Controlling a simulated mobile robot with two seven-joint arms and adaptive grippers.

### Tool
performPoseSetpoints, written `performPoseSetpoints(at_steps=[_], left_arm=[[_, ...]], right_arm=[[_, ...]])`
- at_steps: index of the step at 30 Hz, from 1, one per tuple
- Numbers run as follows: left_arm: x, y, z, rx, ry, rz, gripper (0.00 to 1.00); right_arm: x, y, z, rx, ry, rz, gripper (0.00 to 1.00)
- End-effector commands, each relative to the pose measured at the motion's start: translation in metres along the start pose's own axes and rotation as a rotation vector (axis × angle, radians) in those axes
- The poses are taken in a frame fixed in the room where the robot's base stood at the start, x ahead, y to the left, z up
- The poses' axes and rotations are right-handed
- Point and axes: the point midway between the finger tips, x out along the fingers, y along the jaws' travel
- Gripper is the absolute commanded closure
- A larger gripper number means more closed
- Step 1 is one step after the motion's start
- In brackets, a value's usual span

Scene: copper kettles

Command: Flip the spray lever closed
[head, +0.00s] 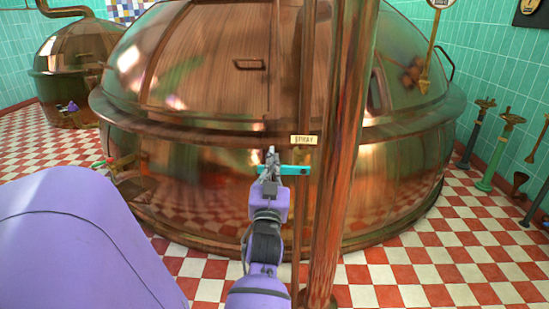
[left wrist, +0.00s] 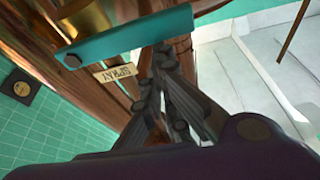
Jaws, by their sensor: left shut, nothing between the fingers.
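The teal spray lever (head: 296,170) lies horizontal in the head view, across a thin copper pipe (head: 300,210) below the small "SPRAY" tag (head: 304,140). In the left wrist view the lever (left wrist: 120,40) is a long teal bar, with the upside-down tag (left wrist: 115,72) near it. My left gripper (head: 271,154) is shut and empty, in front of the lever's left part and hiding some of it. In the left wrist view its fingertips (left wrist: 164,52) are close to the bar; I cannot tell whether they touch it. My right gripper is out of view.
A large copper kettle (head: 205,75) fills the space behind the lever. A thick copper pipe (head: 345,150) stands just right of it. A smaller kettle (head: 75,60) is at the far left. Green and copper valve posts (head: 495,150) stand at the right. The checkered floor (head: 420,275) is clear at front right.

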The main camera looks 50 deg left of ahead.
Motion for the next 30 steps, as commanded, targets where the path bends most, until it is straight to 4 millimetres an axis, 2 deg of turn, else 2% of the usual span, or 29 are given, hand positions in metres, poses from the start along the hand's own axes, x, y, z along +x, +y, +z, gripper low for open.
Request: performPoseSetpoints(at_steps=[14,17,23,25,30], left_arm=[[0.001,-0.001,-0.002,0.001,-0.004,0.0,1.0],[0.007,-0.001,-0.011,-0.001,-0.001,0.001,1.0],[0.025,-0.003,-0.043,-0.006,0.003,0.005,1.0],[0.003,-0.001,-0.034,-0.003,-0.005,0.007,1.0],[-0.038,0.0,-0.033,-0.002,-0.005,0.006,1.0]], right_arm=[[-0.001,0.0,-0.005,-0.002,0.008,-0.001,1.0],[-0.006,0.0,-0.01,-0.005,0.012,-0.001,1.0],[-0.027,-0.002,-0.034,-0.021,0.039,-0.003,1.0],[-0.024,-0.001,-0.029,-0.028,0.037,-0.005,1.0],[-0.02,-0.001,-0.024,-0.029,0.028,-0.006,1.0]])
